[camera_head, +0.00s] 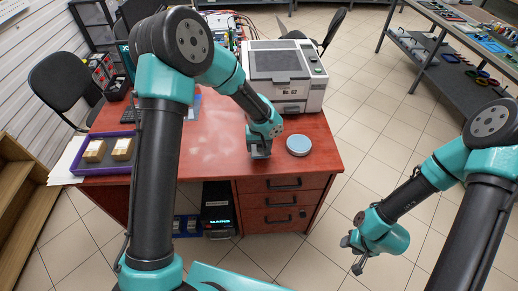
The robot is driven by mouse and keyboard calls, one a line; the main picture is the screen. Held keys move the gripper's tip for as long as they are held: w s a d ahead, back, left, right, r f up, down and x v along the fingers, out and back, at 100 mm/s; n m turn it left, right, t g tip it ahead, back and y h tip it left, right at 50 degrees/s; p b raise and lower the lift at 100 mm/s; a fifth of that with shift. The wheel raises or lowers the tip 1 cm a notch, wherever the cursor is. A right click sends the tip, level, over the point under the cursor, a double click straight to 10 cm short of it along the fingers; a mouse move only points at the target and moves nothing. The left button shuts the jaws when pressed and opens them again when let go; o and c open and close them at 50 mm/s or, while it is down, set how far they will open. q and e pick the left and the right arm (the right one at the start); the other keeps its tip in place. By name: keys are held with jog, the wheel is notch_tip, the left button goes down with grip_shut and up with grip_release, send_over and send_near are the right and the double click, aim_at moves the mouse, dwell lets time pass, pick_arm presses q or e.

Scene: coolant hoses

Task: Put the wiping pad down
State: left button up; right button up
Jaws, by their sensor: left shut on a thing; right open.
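My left gripper (260,155) points down at the red desk top (205,150), close to its front edge. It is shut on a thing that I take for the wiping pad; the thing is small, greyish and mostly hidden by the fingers. Whether it touches the desk I cannot tell. A round pale-blue disc with a light rim (299,145) lies on the desk just right of the gripper, apart from it. My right gripper (353,255) is open and empty, out over the floor to the right of the desk.
A white and grey machine (286,75) stands at the back right of the desk. A purple tray (66,168) with small boxes is at the left. The desk's middle is clear. A black chair (62,85) stands left, a dark bench (445,60) at the far right.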

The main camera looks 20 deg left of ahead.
aim_at(259, 151)
pick_arm(q)
jog(key=shift+w+a, duration=0.15)
jog(key=shift+w, duration=0.25)
jog(key=shift+w, duration=0.25)
jog(key=shift+w+a+f, duration=0.15)
jog(key=shift+w+f, duration=0.05)
jog(key=shift+f, duration=1.6)
jog(key=shift+f, duration=0.3)
jog(key=o, duration=1.1)
jog(key=shift+s, duration=0.1)
jog(key=shift+c, duration=0.2)
jog(key=shift+o, duration=0.3)
jog(key=shift+f, duration=0.1)
